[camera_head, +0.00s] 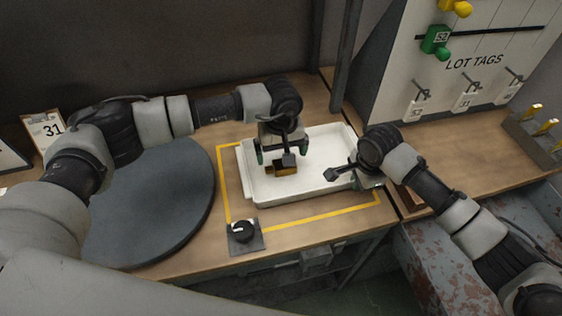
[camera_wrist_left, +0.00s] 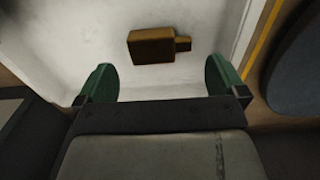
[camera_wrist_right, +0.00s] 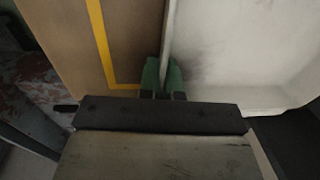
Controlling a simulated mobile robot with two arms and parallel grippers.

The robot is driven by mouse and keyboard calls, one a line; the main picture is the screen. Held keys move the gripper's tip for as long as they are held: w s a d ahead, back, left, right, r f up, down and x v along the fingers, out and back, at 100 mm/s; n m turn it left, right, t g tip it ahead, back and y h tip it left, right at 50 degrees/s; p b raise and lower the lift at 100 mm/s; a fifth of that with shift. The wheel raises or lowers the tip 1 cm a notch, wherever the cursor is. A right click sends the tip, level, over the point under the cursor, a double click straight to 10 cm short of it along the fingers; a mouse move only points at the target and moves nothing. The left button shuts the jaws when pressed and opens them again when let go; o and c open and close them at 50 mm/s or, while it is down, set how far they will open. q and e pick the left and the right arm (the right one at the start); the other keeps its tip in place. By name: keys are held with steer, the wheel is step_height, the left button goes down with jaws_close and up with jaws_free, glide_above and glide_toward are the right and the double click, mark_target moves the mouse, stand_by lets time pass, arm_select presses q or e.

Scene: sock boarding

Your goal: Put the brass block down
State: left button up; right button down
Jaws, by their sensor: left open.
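The brass block (camera_head: 284,170) lies in the white tray (camera_head: 322,176), toward the tray's left half. It has a wider body and a small stub at one end, and it also shows in the left wrist view (camera_wrist_left: 152,45). My left gripper (camera_head: 276,157) is over the tray by the block. Its green fingers are wide apart in the left wrist view (camera_wrist_left: 162,82) with nothing between them, and the block is beyond the fingertips. My right gripper (camera_wrist_right: 163,72) has its green fingers closed on the tray's wall, one on each side of it.
A yellow outline (camera_head: 290,223) marks the table around the tray. A dark round disc (camera_head: 150,205) lies to the left. A black knob on a plate (camera_head: 243,236) sits at the front edge. A board with lot tags (camera_head: 465,85) stands at the back right.

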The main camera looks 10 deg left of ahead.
mark_target(281, 165)
arm_select(q)
step_height(281, 165, up, 6)
steer(key=shift+r, duration=0.1)
arm_select(e)
steer(key=c, duration=1.2)
jaws_free()
steer(key=shift+c, duration=0.2)
